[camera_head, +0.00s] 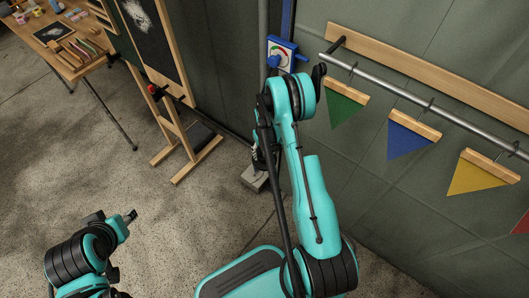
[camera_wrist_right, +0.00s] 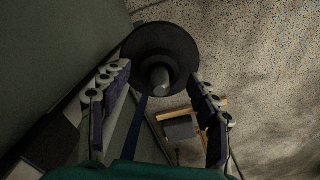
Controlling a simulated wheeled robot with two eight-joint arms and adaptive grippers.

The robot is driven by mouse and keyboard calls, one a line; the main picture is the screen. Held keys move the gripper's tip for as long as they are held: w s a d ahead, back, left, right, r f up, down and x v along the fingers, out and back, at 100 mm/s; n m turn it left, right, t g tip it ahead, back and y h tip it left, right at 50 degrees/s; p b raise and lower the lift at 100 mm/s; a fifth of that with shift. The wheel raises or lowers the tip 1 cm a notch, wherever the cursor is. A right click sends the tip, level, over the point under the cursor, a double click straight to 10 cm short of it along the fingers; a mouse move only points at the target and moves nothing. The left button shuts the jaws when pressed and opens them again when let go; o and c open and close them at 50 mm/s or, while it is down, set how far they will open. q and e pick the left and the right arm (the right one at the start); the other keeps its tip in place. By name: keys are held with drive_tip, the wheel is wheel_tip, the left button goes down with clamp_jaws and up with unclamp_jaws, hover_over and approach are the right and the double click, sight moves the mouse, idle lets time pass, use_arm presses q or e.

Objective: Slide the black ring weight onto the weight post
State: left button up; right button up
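The black ring weight (camera_wrist_right: 150,35) is a dark round disc at the top middle of the right wrist view. A rounded grey stub, apparently the weight post (camera_wrist_right: 161,80), shows at its centre. My right gripper's fingers (camera_wrist_right: 160,74) stand wide apart, with their tips at the ring's left and right rim. They appear to hold it, though the contact is dim. In the head view my right gripper (camera_head: 260,155) is mostly hidden behind my teal arm, and the ring cannot be made out. My left gripper (camera_head: 131,216) is low at the left, away from these things.
A wooden easel (camera_head: 172,120) stands left of my right arm. A table (camera_head: 65,62) with small goods is at the far left. A blue dial box (camera_head: 280,52) and a rail (camera_head: 420,100) with coloured pennants are by the wall. Open floor lies at the left.

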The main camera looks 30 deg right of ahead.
wheel_tip(320, 180, up, 12)
idle(0.6)
idle(0.5)
drive_tip(key=s+a+r+t, duration=0.2)
drive_tip(key=s+a+r, duration=0.15)
drive_tip(key=r, duration=0.55)
drive_tip(key=s+a+r+t, duration=0.1)
drive_tip(key=s+a+r, duration=0.3)
drive_tip(key=r, duration=0.5)
drive_tip(key=s+a+r+t, duration=0.2)
drive_tip(key=s+a, duration=0.2)
drive_tip(key=s, duration=0.1)
drive_tip(key=s+a+r+n+t, duration=0.1)
drive_tip(key=s+a+r+t, duration=0.1)
drive_tip(key=s, duration=0.4)
drive_tip(key=shift+s+a+r, duration=0.15)
drive_tip(key=shift+a+r, duration=0.65)
drive_tip(key=shift+a, duration=0.15)
